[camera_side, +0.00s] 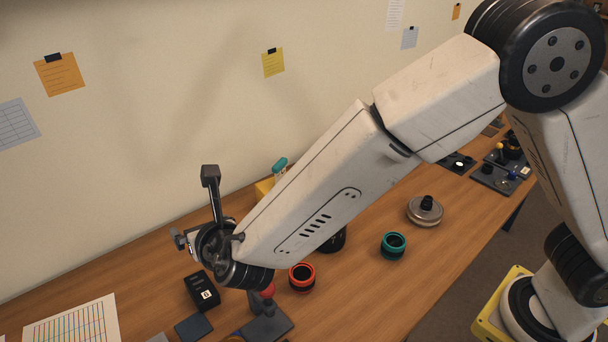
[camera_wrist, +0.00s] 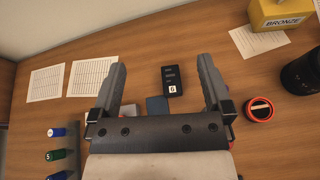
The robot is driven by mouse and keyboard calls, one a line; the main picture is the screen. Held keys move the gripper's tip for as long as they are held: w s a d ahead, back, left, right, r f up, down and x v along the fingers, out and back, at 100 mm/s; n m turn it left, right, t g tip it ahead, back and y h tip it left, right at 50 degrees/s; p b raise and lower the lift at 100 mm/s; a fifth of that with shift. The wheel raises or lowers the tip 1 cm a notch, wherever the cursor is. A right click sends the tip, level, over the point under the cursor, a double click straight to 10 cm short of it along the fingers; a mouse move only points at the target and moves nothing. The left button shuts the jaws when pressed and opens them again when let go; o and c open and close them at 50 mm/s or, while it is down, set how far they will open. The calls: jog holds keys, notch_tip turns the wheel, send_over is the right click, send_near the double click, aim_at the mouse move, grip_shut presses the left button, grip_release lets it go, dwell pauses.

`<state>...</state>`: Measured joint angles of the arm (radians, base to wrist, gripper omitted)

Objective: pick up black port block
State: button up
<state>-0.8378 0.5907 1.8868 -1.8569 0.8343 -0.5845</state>
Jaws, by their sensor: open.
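The black port block (camera_side: 202,291) is a dark box with a white label. It lies on the wooden table, below and left of my wrist in the side view. In the wrist view the black port block (camera_wrist: 172,78) appears between the two fingers, right of the middle of the gap, with its white label at the near end. My gripper (camera_wrist: 161,62) is open and empty, its fingers spread wide on either side of the block in the picture. The gap between gripper and block cannot be judged exactly; no contact shows.
A dark blue-grey flat piece (camera_wrist: 157,106) lies beside the block. A red-ringed part (camera_side: 301,277), a teal-ringed part (camera_side: 394,245) and a round metal part (camera_side: 425,211) stand to the right. A yellow BRONZE container (camera_wrist: 281,14) is at the back. Paper sheets (camera_wrist: 92,76) lie left.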

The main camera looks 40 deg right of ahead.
send_near(205, 292)
jog(key=w, duration=0.1)
jog(key=f, duration=0.1)
jog(key=w, duration=0.1)
jog(key=shift+w+d+f+n, duration=0.25)
jog(key=shift+w+f+n, duration=0.05)
jog(key=shift+w+f, duration=0.1)
jog(key=shift+x, duration=1.3)
jog(key=shift+w, duration=0.1)
jog(key=shift+x, duration=2.45)
jog(key=shift+w+a+r, duration=0.1)
jog(key=shift+a+r, duration=0.1)
jog(key=c, duration=1.2)
